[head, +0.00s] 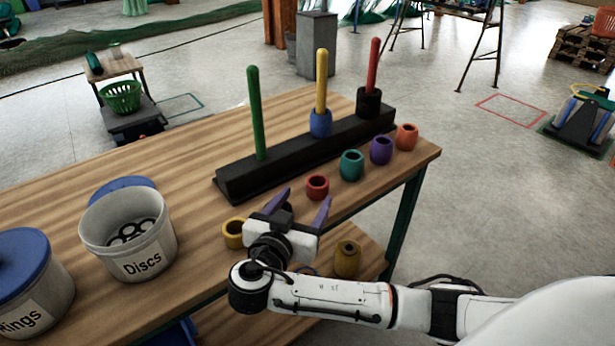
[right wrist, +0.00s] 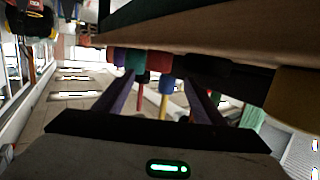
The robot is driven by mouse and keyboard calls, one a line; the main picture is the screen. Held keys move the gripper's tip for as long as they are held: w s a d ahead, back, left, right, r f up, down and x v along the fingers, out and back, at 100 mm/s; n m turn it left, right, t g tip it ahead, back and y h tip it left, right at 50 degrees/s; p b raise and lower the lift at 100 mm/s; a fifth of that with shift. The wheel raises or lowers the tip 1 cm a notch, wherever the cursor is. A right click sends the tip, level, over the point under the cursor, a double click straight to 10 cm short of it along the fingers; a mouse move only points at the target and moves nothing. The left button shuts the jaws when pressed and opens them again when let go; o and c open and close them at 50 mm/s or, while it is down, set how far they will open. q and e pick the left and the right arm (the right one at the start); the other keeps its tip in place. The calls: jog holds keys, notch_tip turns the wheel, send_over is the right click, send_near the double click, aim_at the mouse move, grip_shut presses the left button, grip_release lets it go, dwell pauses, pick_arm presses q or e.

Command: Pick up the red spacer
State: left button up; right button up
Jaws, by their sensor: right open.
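The red spacer (head: 317,187), a small ring with a hole in its top, stands on the wooden table near its front edge, left of the teal spacer (head: 352,165). My right gripper (head: 300,204) is open and empty, its two purple fingers just in front and left of the red spacer. In the right wrist view, which looks upside down, the red spacer (right wrist: 154,62) shows beyond and between the open fingers (right wrist: 160,80). The gripper and spacer appear apart. My left gripper is not in view.
A yellow spacer (head: 233,233) stands close left of the gripper. Purple (head: 381,150) and orange (head: 406,137) spacers stand to the right. Behind is a black base (head: 240,178) with green, yellow and red pegs. A white Discs bucket (head: 142,262) stands left.

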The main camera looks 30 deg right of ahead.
aim_at(314, 187)
jog(key=x, duration=0.2)
jog(key=shift+d+r, duration=0.1)
jog(key=shift+d, duration=0.3)
jog(key=x, duration=0.6)
jog(key=shift+w+d, duration=0.1)
jog(key=shift+c, duration=0.4)
jog(key=c, duration=1.1)
